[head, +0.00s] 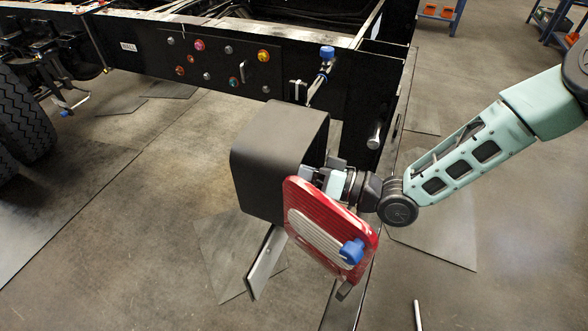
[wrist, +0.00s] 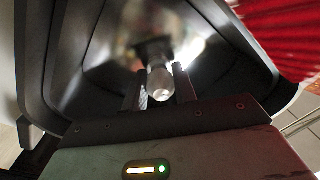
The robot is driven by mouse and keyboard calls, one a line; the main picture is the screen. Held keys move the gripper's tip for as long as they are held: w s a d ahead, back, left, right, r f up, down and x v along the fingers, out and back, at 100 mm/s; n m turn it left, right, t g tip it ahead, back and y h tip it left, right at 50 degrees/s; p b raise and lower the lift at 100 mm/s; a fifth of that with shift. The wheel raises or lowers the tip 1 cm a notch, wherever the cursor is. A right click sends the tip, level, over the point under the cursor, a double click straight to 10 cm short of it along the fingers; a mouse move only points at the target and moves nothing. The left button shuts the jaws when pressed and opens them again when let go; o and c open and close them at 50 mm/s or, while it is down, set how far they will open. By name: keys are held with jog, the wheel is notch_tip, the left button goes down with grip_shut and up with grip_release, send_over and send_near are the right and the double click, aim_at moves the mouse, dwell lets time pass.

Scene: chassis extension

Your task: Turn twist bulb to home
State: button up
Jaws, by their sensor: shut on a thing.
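In the wrist view the bulb (wrist: 159,84) sits inside a dark lamp housing, in front of a shiny reflector (wrist: 110,75). My gripper (wrist: 160,92) reaches into the housing with one finger on each side of the bulb and is shut on it. The black housing (head: 268,150) shows in the head view, mounted near the end of the chassis. There my wrist comes in from the right and the housing and red cover hide the fingertips and bulb.
A red lamp cover (head: 345,235) with a white panel and a blue knob (head: 351,251) hangs open in front of my wrist. The black chassis beam (head: 130,62) carries several coloured buttons. A wheel stands at the far left. Floor in front is mostly clear, with a small rod (head: 418,315).

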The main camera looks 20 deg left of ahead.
jog(key=shift+m, duration=0.6)
jog(key=o, duration=1)
jog(key=shift+c, duration=0.2)
jog(key=d+b, duration=0.2)
jog(key=d, duration=1.5)
jog(key=shift+s+d+f, duration=0.25)
jog(key=shift+s+f, duration=0.1)
jog(key=shift+s, duration=0.05)
